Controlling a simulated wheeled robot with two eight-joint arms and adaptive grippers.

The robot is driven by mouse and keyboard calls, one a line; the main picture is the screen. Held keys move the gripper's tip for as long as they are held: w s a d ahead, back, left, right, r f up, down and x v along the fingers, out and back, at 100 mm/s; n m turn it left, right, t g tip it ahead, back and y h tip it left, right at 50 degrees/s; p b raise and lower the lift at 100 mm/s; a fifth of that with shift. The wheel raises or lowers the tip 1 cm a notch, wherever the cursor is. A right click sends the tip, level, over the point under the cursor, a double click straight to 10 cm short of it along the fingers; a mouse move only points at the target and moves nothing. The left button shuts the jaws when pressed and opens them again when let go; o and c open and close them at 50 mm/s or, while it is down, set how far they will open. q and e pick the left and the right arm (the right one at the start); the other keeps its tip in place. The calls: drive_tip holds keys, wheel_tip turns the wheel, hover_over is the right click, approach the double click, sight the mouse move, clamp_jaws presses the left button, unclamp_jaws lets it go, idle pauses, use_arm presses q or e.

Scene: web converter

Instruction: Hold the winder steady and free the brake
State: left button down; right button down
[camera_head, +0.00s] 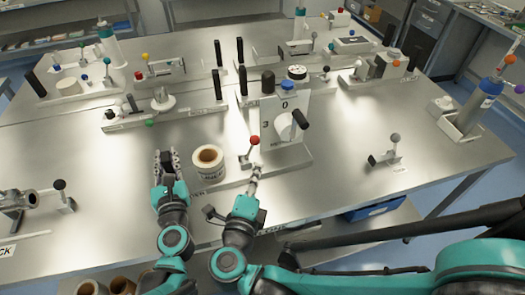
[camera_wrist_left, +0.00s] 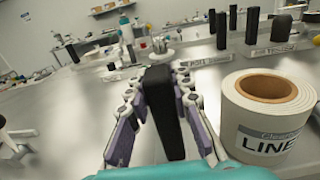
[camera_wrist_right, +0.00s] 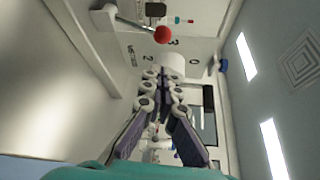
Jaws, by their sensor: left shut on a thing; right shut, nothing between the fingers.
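A roll (camera_head: 208,165) with a brown core and a "LINE…" label stands at the near side of the table; it is large in the left wrist view (camera_wrist_left: 268,110). My left gripper (camera_head: 167,160) is left of the roll, shut on a black upright handle (camera_wrist_left: 163,115). The handle's lower end is hidden. A lever with a red ball (camera_head: 253,140) stands right of the roll, in front of a white dial box (camera_head: 289,108). My right gripper (camera_head: 257,170) is shut and empty, just in front of the red ball lever. In the right wrist view the red ball (camera_wrist_right: 162,35) is apart from the fingertips.
The dial box has a black side handle (camera_head: 301,119) and a blue cap. A grey-ball lever (camera_head: 395,138) stands to the right. Several other fixtures with coloured knobs fill the back. Bare table lies between the dial box and the grey-ball lever.

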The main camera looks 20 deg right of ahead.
sight(252, 139)
drive_tip(key=x, duration=0.9)
drive_tip(key=shift+w+d, duration=0.15)
drive_tip(key=shift+w, duration=0.25)
drive_tip(key=shift+a+r+n+t, duration=0.25)
drive_tip(key=shift+a+n+t, duration=0.15)
drive_tip(key=shift+a+n, duration=0.15)
drive_tip(key=shift+s+a+r, duration=0.1)
drive_tip(key=shift+a+r, duration=0.1)
drive_tip(key=shift+a, duration=0.55)
drive_tip(key=shift+a+r, duration=0.25)
drive_tip(key=shift+a, duration=0.55)
drive_tip(key=shift+a+f+n+t+h, duration=0.1)
drive_tip(key=shift+a+n+t+h, duration=0.15)
drive_tip(key=shift+a+n+t, duration=0.6)
drive_tip(key=shift+a+f+n+t+h, duration=0.1)
drive_tip(key=shift+a+n+t+h, duration=0.2)
drive_tip(key=shift+a+n, duration=0.9)
drive_tip(key=shift+s+d, duration=0.1)
drive_tip(key=shift+d, duration=0.2)
